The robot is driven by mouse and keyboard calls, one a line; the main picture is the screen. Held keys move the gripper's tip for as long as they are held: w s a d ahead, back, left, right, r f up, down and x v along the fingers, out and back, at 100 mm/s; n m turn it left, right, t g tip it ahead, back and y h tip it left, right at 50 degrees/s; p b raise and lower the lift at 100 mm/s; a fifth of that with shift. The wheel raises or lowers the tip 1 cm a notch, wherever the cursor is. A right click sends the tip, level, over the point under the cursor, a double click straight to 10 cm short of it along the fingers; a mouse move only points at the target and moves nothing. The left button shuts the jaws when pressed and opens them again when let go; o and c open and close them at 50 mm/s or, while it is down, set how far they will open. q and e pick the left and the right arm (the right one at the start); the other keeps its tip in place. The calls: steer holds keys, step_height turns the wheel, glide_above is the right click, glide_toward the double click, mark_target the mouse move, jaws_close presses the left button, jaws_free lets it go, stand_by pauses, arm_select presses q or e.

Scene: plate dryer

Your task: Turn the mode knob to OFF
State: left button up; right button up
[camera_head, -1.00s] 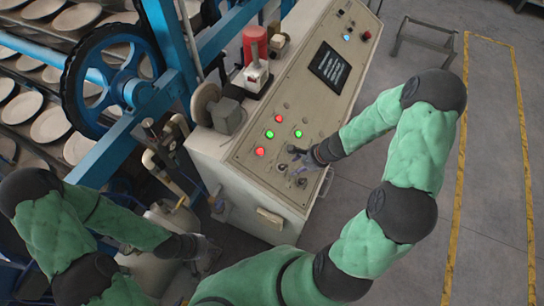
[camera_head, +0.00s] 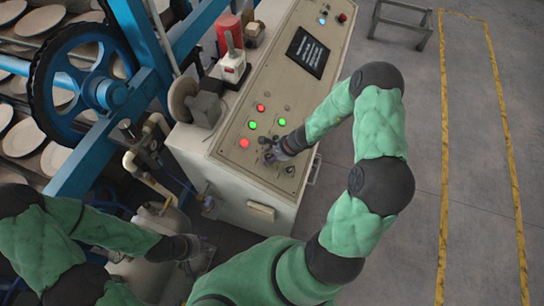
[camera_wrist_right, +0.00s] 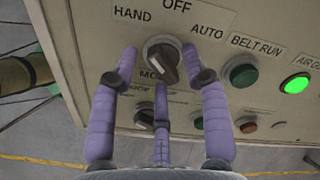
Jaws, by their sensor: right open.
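The mode knob (camera_wrist_right: 164,60) is a dark lever on a pale ring, below the labels HAND, OFF and AUTO. Its lever is tilted from upper left to lower right; its upper end leans towards the HAND side. My right gripper (camera_wrist_right: 160,65) is open, with one purple finger on each side of the knob and a third below it. I cannot tell whether any finger touches it. In the head view my right gripper (camera_head: 268,150) is at the lower part of the control panel and hides the knob. My left gripper (camera_head: 204,250) hangs low beside the cabinet; its fingers are unclear.
A green BELT RUN button (camera_wrist_right: 240,72) and a lit green button (camera_wrist_right: 296,83) sit right of the knob. Another dark knob (camera_wrist_right: 145,118) is below. The cabinet (camera_head: 240,187) stands beside a blue wheel (camera_head: 95,90). The floor on the right (camera_head: 465,160) is clear.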

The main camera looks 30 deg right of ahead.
steer(key=shift+f, duration=0.1)
jaws_close()
